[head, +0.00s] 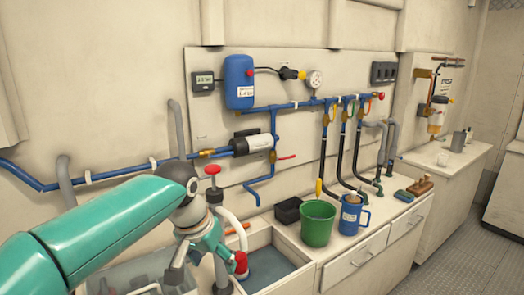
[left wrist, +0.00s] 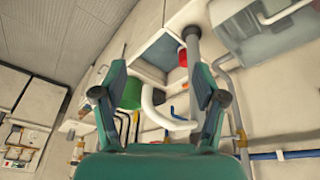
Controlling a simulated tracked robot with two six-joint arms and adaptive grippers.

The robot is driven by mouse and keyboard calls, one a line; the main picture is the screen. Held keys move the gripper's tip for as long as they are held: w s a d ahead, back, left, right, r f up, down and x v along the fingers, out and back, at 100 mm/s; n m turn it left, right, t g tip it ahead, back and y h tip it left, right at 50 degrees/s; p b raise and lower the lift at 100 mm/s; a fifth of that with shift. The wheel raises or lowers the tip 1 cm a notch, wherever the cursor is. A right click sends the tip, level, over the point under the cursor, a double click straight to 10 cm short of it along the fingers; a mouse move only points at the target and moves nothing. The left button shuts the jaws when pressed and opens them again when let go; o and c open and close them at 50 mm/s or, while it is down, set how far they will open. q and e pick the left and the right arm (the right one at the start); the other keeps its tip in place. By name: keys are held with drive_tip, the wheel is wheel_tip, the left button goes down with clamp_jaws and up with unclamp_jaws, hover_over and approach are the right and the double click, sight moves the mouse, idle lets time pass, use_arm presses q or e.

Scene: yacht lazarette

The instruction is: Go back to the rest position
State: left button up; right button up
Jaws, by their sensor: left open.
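My left gripper (head: 203,256) hangs at the end of the green arm over the left part of the sink counter, fingers pointing down. In the left wrist view its two fingers (left wrist: 159,97) are wide apart with nothing held. A white curved spout (left wrist: 156,110) shows between them in that view, beyond the fingertips; contact cannot be told. My right gripper is not in view.
A sink basin (head: 268,268) lies right of the gripper. A green bucket (head: 318,222), a blue jug (head: 352,214) and a black box (head: 288,210) stand on the counter. Blue pipes (head: 300,104) and a blue tank (head: 239,82) are on the wall behind. A red-handled valve (head: 213,170) rises close behind the gripper.

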use_arm(q)
drive_tip(key=s+f+n+g+h, duration=0.1)
drive_tip(key=s+f, duration=0.1)
drive_tip(key=f, duration=1.1)
drive_tip(key=s+f+g+h, duration=0.1)
drive_tip(key=s+f, duration=0.1)
drive_tip(key=f, duration=1.2)
drive_tip(key=s+a+f+n, duration=0.2)
drive_tip(key=s+f+n, duration=0.2)
drive_tip(key=s+f, duration=1.2)
drive_tip(key=s, duration=0.4)
drive_tip(key=shift+s+f+g, duration=0.3)
